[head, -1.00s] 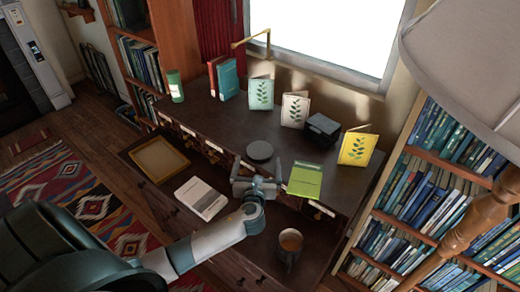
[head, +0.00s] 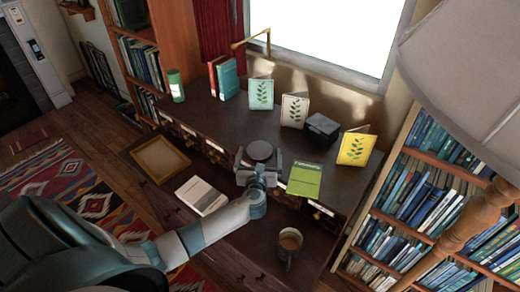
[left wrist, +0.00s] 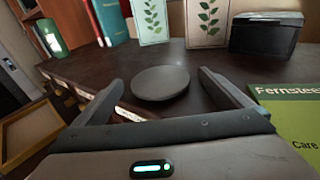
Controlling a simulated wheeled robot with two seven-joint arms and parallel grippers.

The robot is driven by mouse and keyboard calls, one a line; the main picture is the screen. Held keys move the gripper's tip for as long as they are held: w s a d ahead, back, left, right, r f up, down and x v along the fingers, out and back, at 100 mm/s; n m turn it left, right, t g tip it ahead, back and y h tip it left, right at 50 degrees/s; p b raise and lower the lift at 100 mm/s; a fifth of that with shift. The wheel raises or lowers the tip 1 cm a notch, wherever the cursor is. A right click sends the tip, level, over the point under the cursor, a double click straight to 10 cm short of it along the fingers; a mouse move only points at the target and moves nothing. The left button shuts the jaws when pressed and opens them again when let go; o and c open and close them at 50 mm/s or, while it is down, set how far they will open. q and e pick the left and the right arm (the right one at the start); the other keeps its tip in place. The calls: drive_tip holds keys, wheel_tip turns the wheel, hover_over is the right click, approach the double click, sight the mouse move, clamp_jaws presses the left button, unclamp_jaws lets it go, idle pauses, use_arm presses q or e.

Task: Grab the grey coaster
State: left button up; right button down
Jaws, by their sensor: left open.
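The grey coaster (head: 260,151) is a dark round disc lying flat on the raised top of the desk. In the left wrist view the coaster (left wrist: 160,82) lies between and slightly beyond the spread fingers. My left gripper (head: 259,158) is open around the coaster's near side in the head view. In the left wrist view its fingers (left wrist: 160,88) stand on either side, with a gap to the coaster on both sides. My right gripper is not in view.
A green book (head: 305,181) lies just right of the gripper. A white book (head: 201,196), an empty tray (head: 160,159) and a mug (head: 289,243) are on the lower desk surface. Cards (head: 261,93) and a black box (head: 321,129) stand behind. Desk top around the coaster is clear.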

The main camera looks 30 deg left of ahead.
sight(262, 155)
use_arm(q)
drive_tip(key=shift+w+a, duration=0.1)
drive_tip(key=shift+w, duration=0.05)
idle(0.3)
drive_tip(key=c, duration=1.1)
drive_tip(key=shift+r, duration=0.55)
drive_tip(key=r, duration=0.1)
drive_tip(key=r+b, duration=0.1)
drive_tip(key=r, duration=0.1)
drive_tip(key=shift+w+d+r, duration=0.15)
drive_tip(key=shift+w+d, duration=0.05)
drive_tip(key=shift+d, duration=0.2)
drive_tip(key=w+d+r+b, duration=0.1)
drive_tip(key=d+r, duration=0.1)
drive_tip(key=d, duration=0.1)
drive_tip(key=w+d+r, duration=0.2)
drive_tip(key=d, duration=0.1)
drive_tip(key=w+d+r+b, duration=0.1)
drive_tip(key=w+d+r, duration=0.1)
drive_tip(key=d, duration=0.1)
drive_tip(key=shift+w+d+r+b, duration=0.2)
drive_tip(key=shift+r+b, duration=0.1)
